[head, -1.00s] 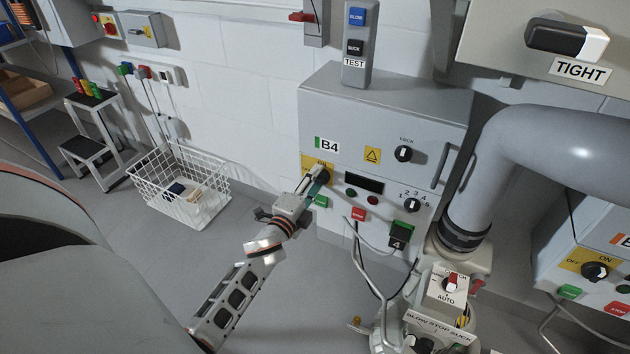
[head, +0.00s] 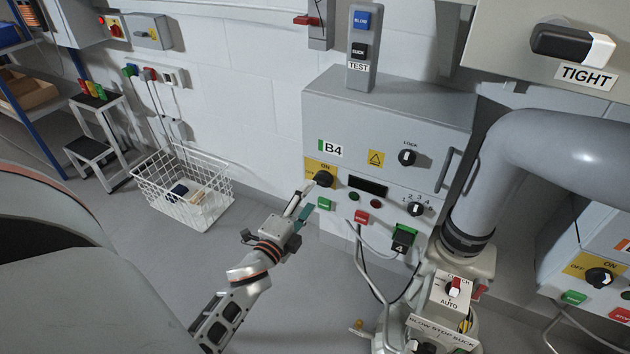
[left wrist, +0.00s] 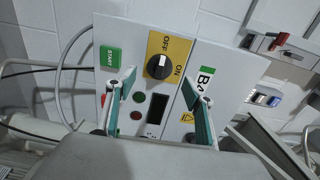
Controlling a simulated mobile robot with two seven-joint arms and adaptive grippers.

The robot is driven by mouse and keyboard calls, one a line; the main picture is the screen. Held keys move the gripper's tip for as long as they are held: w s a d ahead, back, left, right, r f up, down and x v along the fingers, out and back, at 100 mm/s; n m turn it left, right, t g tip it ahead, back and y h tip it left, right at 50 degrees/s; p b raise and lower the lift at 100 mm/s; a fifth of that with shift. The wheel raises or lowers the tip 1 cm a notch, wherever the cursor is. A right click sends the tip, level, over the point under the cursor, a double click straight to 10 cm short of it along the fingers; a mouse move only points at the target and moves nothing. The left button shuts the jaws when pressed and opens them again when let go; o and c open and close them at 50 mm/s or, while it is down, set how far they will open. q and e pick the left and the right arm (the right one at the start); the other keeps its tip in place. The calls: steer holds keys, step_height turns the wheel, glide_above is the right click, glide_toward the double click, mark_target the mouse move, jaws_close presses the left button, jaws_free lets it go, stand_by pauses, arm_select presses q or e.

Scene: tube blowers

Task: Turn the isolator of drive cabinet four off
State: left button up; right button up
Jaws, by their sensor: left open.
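The isolator of cabinet B4 is a black rotary knob (head: 323,178) on a yellow ON/OFF plate at the left of the grey cabinet front (head: 385,128). In the left wrist view the knob (left wrist: 159,66) shows a white mark that appears to point toward OFF. My left gripper (head: 305,200) is open and empty, just below and left of the knob, apart from it. In the left wrist view its two teal-padded fingers (left wrist: 157,78) stand spread, with the knob between and beyond their tips. My right gripper is not in view.
A green START button (head: 325,203) and a red button (head: 361,217) sit below the knob. Grey cables hang below the cabinet. A large grey pipe (head: 550,145) stands at the right. A white wire basket (head: 160,200) is on the floor at left; floor between is clear.

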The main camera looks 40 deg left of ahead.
arm_select(q)
steer(key=v, duration=0.5)
steer(key=shift+r, duration=0.1)
stand_by(0.4)
